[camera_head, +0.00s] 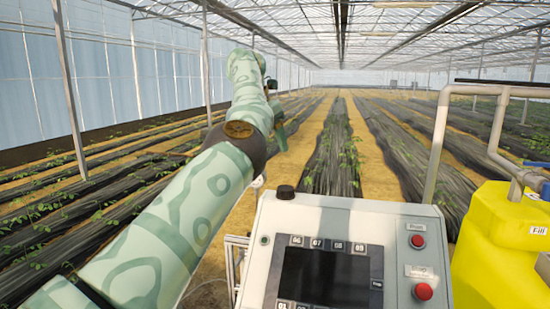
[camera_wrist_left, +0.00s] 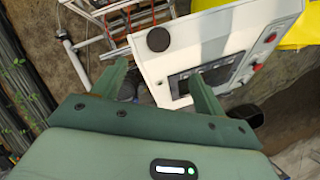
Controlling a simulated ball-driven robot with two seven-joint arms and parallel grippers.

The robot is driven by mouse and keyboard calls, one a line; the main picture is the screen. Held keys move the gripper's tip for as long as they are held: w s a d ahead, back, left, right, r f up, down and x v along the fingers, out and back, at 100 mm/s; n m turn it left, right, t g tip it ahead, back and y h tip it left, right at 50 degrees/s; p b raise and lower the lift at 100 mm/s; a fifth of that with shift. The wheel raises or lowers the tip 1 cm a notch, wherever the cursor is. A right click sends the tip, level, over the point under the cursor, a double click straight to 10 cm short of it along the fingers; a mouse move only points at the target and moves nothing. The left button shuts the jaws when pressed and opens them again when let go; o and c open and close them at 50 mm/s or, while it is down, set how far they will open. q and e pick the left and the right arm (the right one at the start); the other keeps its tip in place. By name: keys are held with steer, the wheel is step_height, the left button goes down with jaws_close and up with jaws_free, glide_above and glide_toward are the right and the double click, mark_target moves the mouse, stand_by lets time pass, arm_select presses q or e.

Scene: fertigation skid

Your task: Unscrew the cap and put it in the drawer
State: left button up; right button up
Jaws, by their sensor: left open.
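A round black cap-like knob (camera_head: 285,191) sits on the top left corner of the grey control cabinet (camera_head: 350,212). In the left wrist view the knob (camera_wrist_left: 158,39) shows from above, beyond my fingertips. I cannot make out a drawer in either view. My right gripper is not in view.
The cabinet has a dark screen (camera_head: 325,277) and red buttons (camera_head: 423,291). A yellow tank (camera_head: 500,250) labelled Fill and grey pipes (camera_head: 437,145) stand at the right. A metal rack (camera_wrist_left: 110,25) stands beside the cabinet. Plant rows (camera_head: 335,150) lie beyond.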

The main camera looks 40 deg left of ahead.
mark_target(285, 188)
arm_select(q)
steer(key=p+x, duration=0.4)
steer(key=x, duration=1.1)
steer(key=shift+w+a+f, duration=0.1)
steer(key=shift+a+f, duration=0.05)
steer(key=shift+f, duration=0.25)
steer(key=shift+c, duration=0.3)
steer(key=c, duration=1)
steer(key=shift+n+y+b, duration=0.4)
steer(key=shift+n+b, duration=0.4)
steer(key=shift+n, duration=0.2)
steer(key=shift+r+n+y, duration=0.1)
steer(key=shift+n+y, duration=0.2)
steer(key=shift+n, duration=0.3)
